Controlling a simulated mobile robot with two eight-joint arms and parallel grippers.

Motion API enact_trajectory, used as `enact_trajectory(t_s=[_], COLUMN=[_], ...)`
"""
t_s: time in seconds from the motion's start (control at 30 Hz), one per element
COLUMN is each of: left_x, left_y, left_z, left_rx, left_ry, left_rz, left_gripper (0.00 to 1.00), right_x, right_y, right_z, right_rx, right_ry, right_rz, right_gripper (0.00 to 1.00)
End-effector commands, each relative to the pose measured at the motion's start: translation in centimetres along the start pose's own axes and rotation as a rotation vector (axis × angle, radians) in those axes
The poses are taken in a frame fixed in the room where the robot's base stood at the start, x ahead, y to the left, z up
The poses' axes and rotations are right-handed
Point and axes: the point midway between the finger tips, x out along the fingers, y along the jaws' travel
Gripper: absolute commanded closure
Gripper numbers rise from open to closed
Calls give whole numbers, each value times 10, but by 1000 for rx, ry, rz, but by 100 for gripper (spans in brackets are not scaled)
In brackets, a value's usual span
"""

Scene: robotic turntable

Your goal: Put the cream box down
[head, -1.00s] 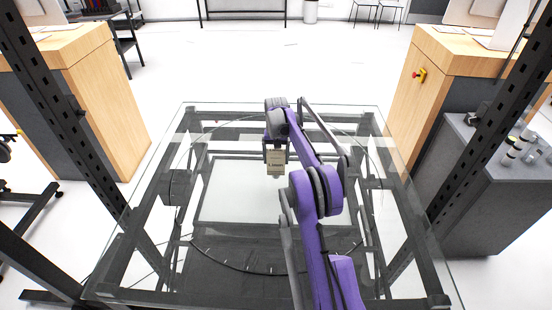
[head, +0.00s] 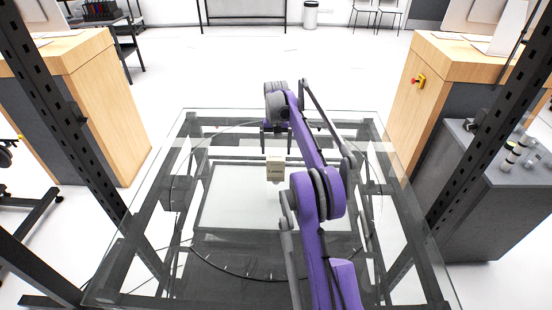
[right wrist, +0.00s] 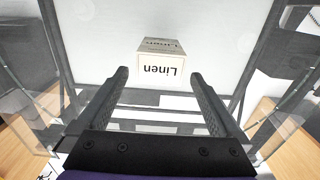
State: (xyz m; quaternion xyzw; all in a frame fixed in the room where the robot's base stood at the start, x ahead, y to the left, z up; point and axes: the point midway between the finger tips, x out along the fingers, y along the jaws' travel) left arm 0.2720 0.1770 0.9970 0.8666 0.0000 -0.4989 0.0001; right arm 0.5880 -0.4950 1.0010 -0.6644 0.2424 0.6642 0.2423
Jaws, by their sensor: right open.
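The cream box (head: 276,169) stands on the glass turntable top (head: 235,262), near its middle. In the right wrist view the cream box (right wrist: 161,66) shows the word "Linen", upside down in that picture. My right gripper (head: 276,153) is open above the box, apart from it. In the right wrist view the two fingers of my right gripper (right wrist: 159,78) are spread wide, with the box beyond their tips and nothing between them. My left gripper is not in view.
Wooden cabinets stand at the left (head: 85,100) and right (head: 430,75). A grey bench (head: 480,160) with small bottles is at the right. Dark slotted posts rise on both sides. The glass around the box is clear.

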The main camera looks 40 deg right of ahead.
Motion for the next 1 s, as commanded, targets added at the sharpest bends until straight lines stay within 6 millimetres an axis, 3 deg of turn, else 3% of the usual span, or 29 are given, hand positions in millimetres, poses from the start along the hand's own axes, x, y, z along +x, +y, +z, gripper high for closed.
enact_trajectory(t_s=[0.03,0.2,0.43,0.57,0.67,0.77,1.0], left_x=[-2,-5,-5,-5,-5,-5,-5], left_y=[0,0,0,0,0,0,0], left_z=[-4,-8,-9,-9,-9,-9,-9], left_rx=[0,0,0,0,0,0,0], left_ry=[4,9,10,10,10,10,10], left_rz=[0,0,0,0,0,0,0], left_gripper=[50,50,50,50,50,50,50], right_x=[-13,-34,-42,-51,-69,-88,-112], right_y=[0,0,0,-10,-28,-49,-80], right_z=[-1,-1,0,11,32,67,171], right_rx=[0,0,-1,-24,-70,-135,-295], right_ry=[2,2,1,17,49,96,214], right_rz=[-1,-1,0,-4,-11,-23,-59], right_gripper=[0,0,0,0,0,0,0])
